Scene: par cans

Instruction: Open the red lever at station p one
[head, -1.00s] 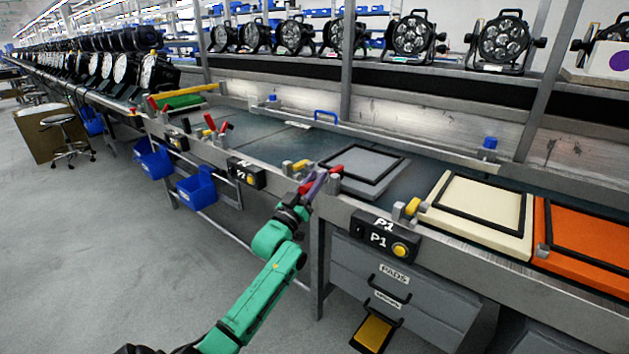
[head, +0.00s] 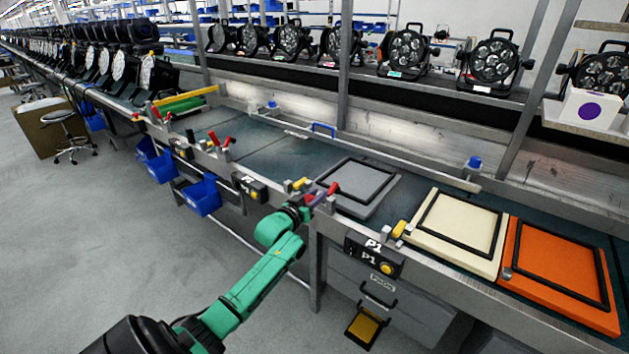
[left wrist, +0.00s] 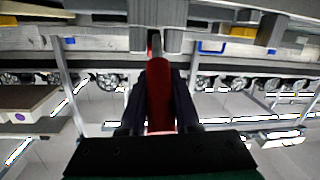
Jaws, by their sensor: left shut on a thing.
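The red lever (head: 333,188) stands at the front rail of the bench, near the black P1 box (head: 372,256) with its yellow button. My left gripper (head: 314,198) is at this lever, its fingers closed around it. In the left wrist view the red lever (left wrist: 160,95) runs between the two dark fingers, up to grey metal blocks at the top. The lever's lower part is partly hidden by the gripper in the head view. My right gripper is not in view.
A grey framed pad (head: 357,187), a cream pad (head: 456,232) and an orange pad (head: 556,270) lie on the bench. Other red levers (head: 226,142) stand farther left. Blue bins (head: 201,196) hang on the front.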

